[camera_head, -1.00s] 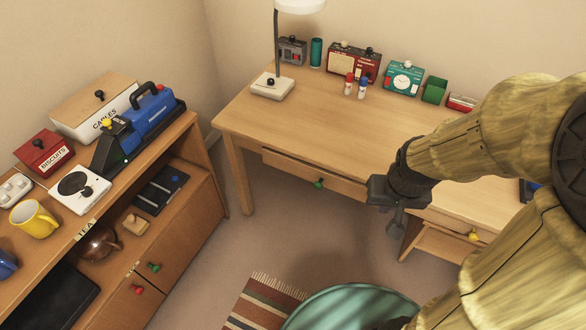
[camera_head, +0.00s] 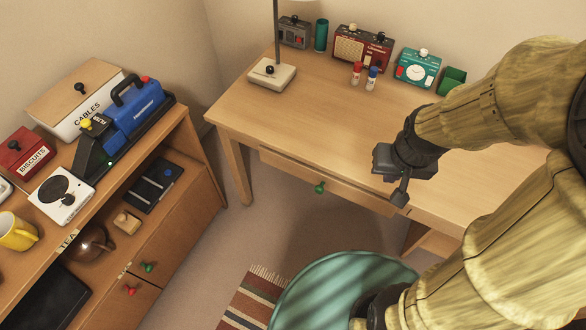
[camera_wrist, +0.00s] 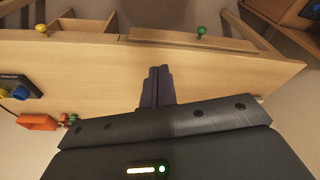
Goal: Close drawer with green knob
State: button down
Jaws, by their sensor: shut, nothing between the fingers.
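The desk drawer with the green knob (camera_head: 319,188) is a wide, light wood drawer under the desk top (camera_head: 310,120). Its front appears to stand a little out from the desk's front edge. The green knob also shows at the top of the wrist view (camera_wrist: 201,31), on the drawer front. My gripper (camera_head: 400,193) is shut and empty. In the head view it appears near the desk's front edge, to the right of the knob. In the wrist view its shut fingers (camera_wrist: 156,84) lie across the desk top. They look apart from the knob.
Another drawer, with a yellow knob (camera_wrist: 41,28), stands open in the wrist view. A teal round seat (camera_head: 335,285) stands on the floor before the desk. A cabinet (camera_head: 180,225) at left has another green knob (camera_head: 147,267). A lamp (camera_head: 272,73) and radio (camera_head: 362,48) are on the desk.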

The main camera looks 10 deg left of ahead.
aim_at(297, 166)
jog(key=w+a+f+n+h+b, duration=0.1)
jog(key=a+f+n+h+b, duration=0.3)
jog(key=f+n+b, duration=0.6)
jog(key=a+f+n+h+b, duration=0.5)
jog(key=f+n, duration=0.2)
jog(key=f, duration=0.8)
jog(key=w+a+f+n+t+y+b, duration=0.1)
jog(key=a+f+n+t+b, duration=0.3)
jog(key=a+n+t+b, duration=0.4)
jog(key=a+n+t+y, duration=0.1)
jog(key=a+n+t, duration=0.5)
jog(key=a, duration=0.5)
jog(key=shift+w+n+y+b, duration=0.2)
jog(key=shift+n+y+b, duration=0.2)
jog(key=shift+n, duration=0.1)
jog(key=shift+w, duration=0.1)
jog(key=b+x, duration=0.4)
jog(key=x, duration=0.9)
jog(key=shift+w+d, duration=0.1)
jog(key=shift+w, duration=0.25)
jog(key=shift+r, duration=0.1)
